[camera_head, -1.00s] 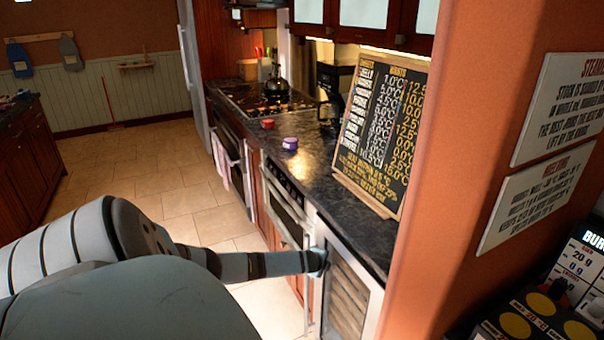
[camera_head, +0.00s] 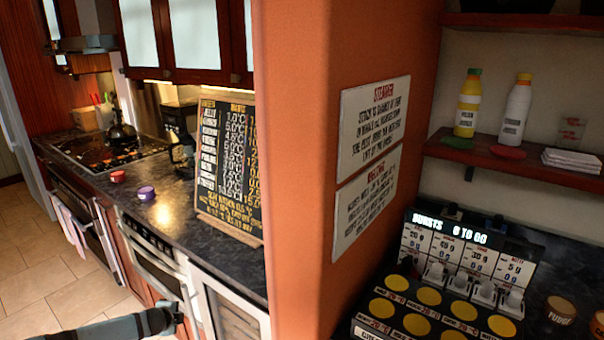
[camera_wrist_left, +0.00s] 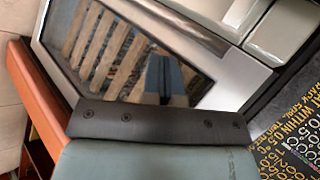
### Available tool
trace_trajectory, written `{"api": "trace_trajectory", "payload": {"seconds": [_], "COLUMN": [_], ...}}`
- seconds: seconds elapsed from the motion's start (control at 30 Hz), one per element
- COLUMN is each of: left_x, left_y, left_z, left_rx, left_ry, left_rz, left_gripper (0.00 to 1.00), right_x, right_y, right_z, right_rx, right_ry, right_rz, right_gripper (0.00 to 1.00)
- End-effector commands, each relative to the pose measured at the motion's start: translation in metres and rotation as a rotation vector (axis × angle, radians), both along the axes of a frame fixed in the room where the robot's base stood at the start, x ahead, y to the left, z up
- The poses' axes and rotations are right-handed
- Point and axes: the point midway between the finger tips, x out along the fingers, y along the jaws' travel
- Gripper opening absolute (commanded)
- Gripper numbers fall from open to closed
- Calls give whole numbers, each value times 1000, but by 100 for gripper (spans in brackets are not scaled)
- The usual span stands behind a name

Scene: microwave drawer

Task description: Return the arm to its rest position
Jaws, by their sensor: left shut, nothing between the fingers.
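My left arm enters the head view at the bottom left, with only its end part showing. My left gripper (camera_head: 178,318) is shut and empty, close to the silver counter front near the glass-fronted cabinet (camera_head: 235,318). In the left wrist view, the narrow bluish fingers (camera_wrist_left: 165,80) are together in front of that cabinet's glass, with pale slats behind it. I cannot tell whether they touch it. My right gripper is in neither view.
A silver oven-like unit (camera_head: 158,262) sits under the dark counter (camera_head: 180,215). A chalkboard menu (camera_head: 228,170) stands on the counter. An orange wall (camera_head: 300,200) juts out at centre. Tiled floor (camera_head: 45,270) is clear at the left.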

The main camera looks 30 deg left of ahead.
Motion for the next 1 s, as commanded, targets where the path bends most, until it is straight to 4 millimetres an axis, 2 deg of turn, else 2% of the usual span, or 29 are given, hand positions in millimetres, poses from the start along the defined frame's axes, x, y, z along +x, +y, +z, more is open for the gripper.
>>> {"api": "trace_trajectory", "payload": {"seconds": [0.07,0.13,0.17,0.23,0.27,0.37,0.4,0.57,0.6,0.67,0.7,0.8,0.9,1.0], "left_x": [0,-3,-4,-10,-14,-31,-38,-74,-83,-97,-106,-128,-143,-153], "left_y": [-3,-15,-24,-55,-72,-142,-172,-291,-320,-362,-389,-448,-489,-513], "left_z": [-1,-6,-9,-20,-26,-41,-45,-43,-38,-26,-15,18,55,85], "left_rx": [-4,-24,-39,-91,-122,-244,-298,-527,-588,-680,-743,-896,-1024,-1114], "left_ry": [0,-1,-2,-7,-10,-24,-32,-71,-83,-104,-120,-163,-210,-251], "left_rz": [-1,-5,-9,-17,-20,-29,-30,-11,1,22,41,101,168,225], "left_gripper": [0,0,0,0,0,0,0,0,0,0,0,0,0,0], "right_x": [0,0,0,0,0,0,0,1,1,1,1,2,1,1], "right_y": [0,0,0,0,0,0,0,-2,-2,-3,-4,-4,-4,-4], "right_z": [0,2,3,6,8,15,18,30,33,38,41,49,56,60], "right_rx": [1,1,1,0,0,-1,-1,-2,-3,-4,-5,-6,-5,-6], "right_ry": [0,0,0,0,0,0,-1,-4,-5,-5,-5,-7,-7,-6], "right_rz": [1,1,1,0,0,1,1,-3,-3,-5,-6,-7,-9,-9], "right_gripper": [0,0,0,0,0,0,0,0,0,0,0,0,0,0]}}
